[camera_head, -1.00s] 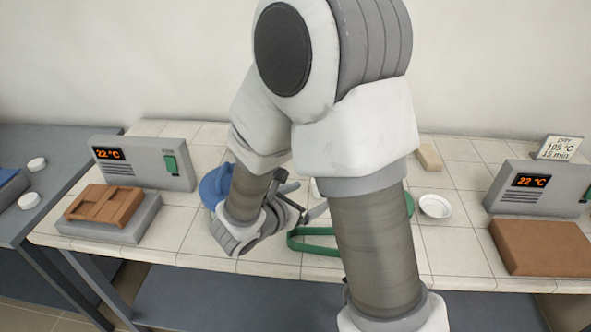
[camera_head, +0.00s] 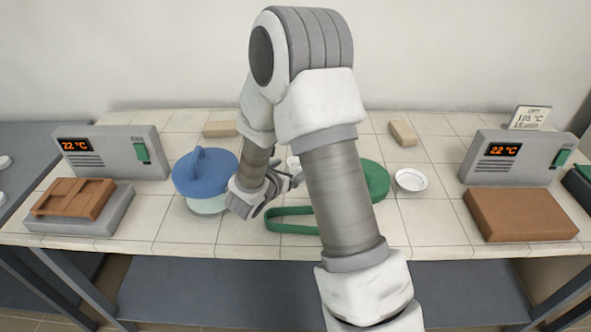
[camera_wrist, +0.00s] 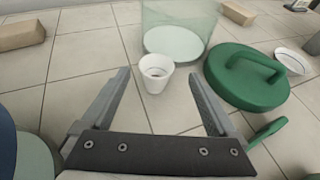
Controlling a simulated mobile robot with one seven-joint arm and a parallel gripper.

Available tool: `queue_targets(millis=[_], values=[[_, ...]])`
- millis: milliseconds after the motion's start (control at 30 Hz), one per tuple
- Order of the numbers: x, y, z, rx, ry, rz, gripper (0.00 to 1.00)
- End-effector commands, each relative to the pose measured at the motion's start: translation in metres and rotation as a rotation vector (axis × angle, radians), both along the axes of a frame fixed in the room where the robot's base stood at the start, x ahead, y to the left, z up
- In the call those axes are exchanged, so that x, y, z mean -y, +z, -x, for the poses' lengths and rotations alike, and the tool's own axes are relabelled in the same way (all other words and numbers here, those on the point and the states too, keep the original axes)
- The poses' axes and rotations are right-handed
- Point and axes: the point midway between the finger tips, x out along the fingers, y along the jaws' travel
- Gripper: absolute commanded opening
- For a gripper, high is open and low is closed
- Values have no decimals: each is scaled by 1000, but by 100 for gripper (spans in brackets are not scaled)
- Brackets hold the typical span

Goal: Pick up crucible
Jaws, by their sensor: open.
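The crucible (camera_wrist: 156,73) is a small white cup standing upright on the tiled table in the wrist view. In the head view only a small part of the crucible (camera_head: 293,162) shows behind my arm. My gripper (camera_wrist: 162,85) is open, with its two fingers spread to either side of the crucible's line and the crucible near the fingertips, not gripped. In the head view my gripper (camera_head: 286,183) is low over the middle of the table, partly hidden by my arm.
A glass vessel (camera_wrist: 180,18) stands just behind the crucible. A green lid (camera_wrist: 248,78) lies close on the right. A blue lid (camera_head: 205,173) is left of my gripper. White dishes (camera_head: 411,180), tan blocks (camera_head: 403,133) and two furnaces with 22 °C displays (camera_head: 112,152) stand around.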

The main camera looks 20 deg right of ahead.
Motion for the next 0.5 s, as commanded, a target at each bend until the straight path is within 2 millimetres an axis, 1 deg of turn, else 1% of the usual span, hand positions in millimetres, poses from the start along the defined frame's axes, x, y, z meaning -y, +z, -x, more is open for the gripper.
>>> queue_targets(millis=[300, 400, 500], values=[[24, -16, -31, 0, -2, 0, 94], [29, -19, -36, 1, 0, -1, 94], [30, -19, -38, 0, 1, 0, 94]])
